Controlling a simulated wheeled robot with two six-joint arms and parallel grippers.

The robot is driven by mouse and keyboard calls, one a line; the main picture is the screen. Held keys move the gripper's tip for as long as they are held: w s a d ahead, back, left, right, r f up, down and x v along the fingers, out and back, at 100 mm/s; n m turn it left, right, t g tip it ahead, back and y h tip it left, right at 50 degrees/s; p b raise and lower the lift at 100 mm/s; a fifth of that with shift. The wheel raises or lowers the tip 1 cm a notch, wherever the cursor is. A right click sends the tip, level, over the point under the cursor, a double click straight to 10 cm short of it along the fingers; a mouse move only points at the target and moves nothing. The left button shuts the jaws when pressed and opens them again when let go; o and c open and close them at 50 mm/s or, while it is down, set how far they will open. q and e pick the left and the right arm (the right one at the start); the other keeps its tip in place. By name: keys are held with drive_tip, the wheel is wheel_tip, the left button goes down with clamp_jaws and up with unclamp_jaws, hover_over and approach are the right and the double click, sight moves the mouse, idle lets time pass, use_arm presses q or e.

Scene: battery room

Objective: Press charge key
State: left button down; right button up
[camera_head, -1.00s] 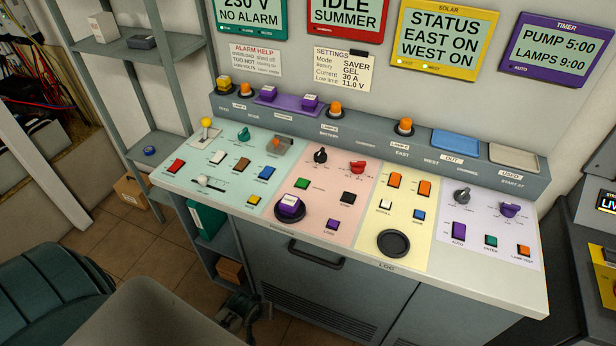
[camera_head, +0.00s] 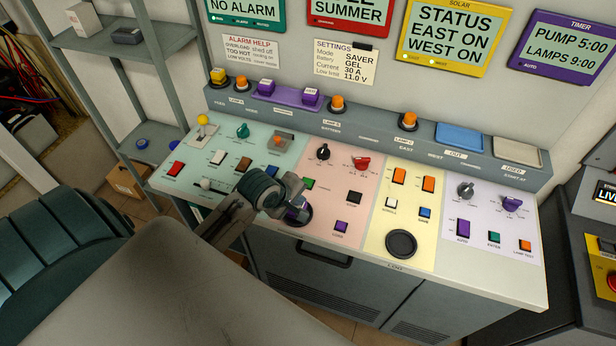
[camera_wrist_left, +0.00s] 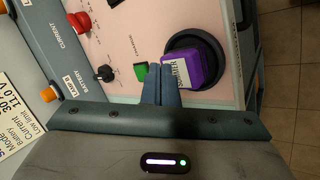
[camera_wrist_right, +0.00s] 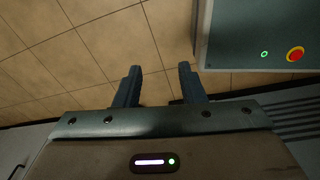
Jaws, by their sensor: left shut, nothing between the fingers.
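The pink panel (camera_head: 345,225) carries a green key (camera_head: 309,184), a black key (camera_head: 354,199) and a purple key (camera_head: 341,227). My left gripper (camera_head: 296,205) is shut and empty over the panel's front left part. In the left wrist view its fingertips (camera_wrist_left: 160,68) appear between the green key (camera_wrist_left: 141,72) and a purple block with a white label (camera_wrist_left: 186,72). Contact cannot be told. In the right wrist view my right gripper (camera_wrist_right: 158,75) is open and empty above the floor.
The purple block sits in a round black holder (camera_wrist_left: 211,50). An empty round black holder (camera_head: 401,244) is on the yellow panel. A black knob (camera_head: 323,152) and a red knob (camera_head: 362,163) stand behind the keys. A raised ledge (camera_head: 375,134) runs along the back.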

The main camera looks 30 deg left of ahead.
use_arm(q)
drive_tip(key=w+a+r+n+t, duration=0.1)
drive_tip(key=w+a+r+n, duration=0.1)
drive_tip(key=w+n, duration=0.2)
drive_tip(key=w+a+r+n, duration=0.2)
drive_tip(key=w+a+n, duration=0.1)
drive_tip(key=w+n, duration=0.2)
drive_tip(key=shift+w+r+n+t+h, duration=0.3)
drive_tip(key=shift+w+r+t, duration=0.1)
drive_tip(key=shift+w, duration=0.25)
drive_tip(key=shift+f, duration=0.15)
